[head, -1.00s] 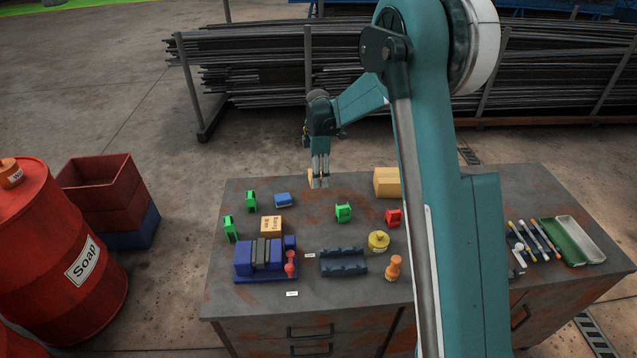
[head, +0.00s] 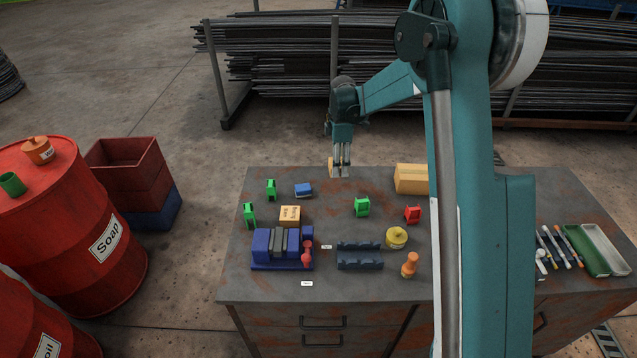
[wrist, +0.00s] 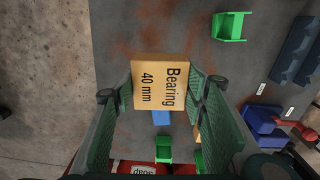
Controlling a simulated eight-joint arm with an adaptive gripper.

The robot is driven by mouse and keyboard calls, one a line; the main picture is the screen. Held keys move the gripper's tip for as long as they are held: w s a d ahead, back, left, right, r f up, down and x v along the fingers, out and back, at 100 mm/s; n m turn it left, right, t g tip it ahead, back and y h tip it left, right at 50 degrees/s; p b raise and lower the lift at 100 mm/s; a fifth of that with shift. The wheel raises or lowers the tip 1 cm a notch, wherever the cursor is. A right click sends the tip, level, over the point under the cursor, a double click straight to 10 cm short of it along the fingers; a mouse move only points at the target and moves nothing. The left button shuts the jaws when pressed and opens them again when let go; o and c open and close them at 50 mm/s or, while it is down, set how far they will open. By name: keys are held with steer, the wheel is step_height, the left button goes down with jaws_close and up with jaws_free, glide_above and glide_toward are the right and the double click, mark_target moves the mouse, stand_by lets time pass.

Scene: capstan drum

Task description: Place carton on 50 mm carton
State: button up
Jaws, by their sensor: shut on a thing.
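My gripper (head: 342,174) is shut on an orange-tan carton (wrist: 160,83) labelled "Bearing 40 mm" in the wrist view. The carton sits between both fingers; in the head view only a sliver of it (head: 331,167) shows beside the fingertips, near the table's back edge. A similar small carton (head: 290,214) rests on the table, nearer the front and to the left of my gripper. Its label starts with "Bearing", but its size is too small to read surely. In the wrist view it is mostly hidden behind a finger.
A blue block (head: 303,190) and green pieces (head: 271,189) (head: 249,215) stand around the table carton. A blue fixture (head: 282,248) is just in front of it. A larger carton (head: 411,179) stands back right. A green piece (head: 362,206) and yellow pot (head: 396,237) are mid-table.

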steer(key=s+a+r+p, duration=0.2)
steer(key=s+a+r, duration=0.1)
steer(key=s+a, duration=0.7)
steer(key=r+m+p, duration=0.1)
steer(key=r, duration=0.1)
glide_above(290, 213)
steer(key=shift+f, duration=0.1)
steer(key=shift+f, duration=3.15)
steer(key=shift+f, duration=0.1)
steer(key=shift+f, duration=1.8)
steer(key=shift+f, duration=0.2)
steer(key=o, duration=1)
steer(key=shift+r, duration=0.1)
